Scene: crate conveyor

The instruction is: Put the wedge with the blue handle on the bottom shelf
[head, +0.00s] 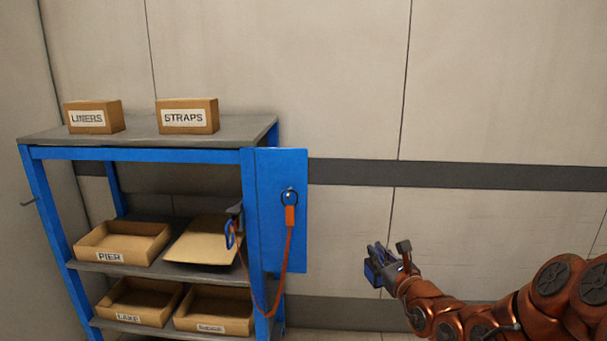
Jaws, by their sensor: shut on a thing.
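My gripper (385,266) is at the right of the head view, in front of the wall and clear of the rack. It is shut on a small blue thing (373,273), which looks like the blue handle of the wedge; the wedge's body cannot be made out. The blue rack (251,156) stands at the left with grey shelves. The lowest shelf that shows clearly (152,328) bears two open cardboard bins, one labelled LAKE (128,317), the other's label hard to read (212,327). What lies below it is mostly cut off by the frame.
A bin labelled PIER (110,258) and a flat cardboard tray (202,240) are on the middle shelf. Boxes LINERS (96,104) and STRAPS (187,104) stand on top. An orange cord (288,247) hangs from a blue side panel (282,170) to a blue-looped tool (230,235).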

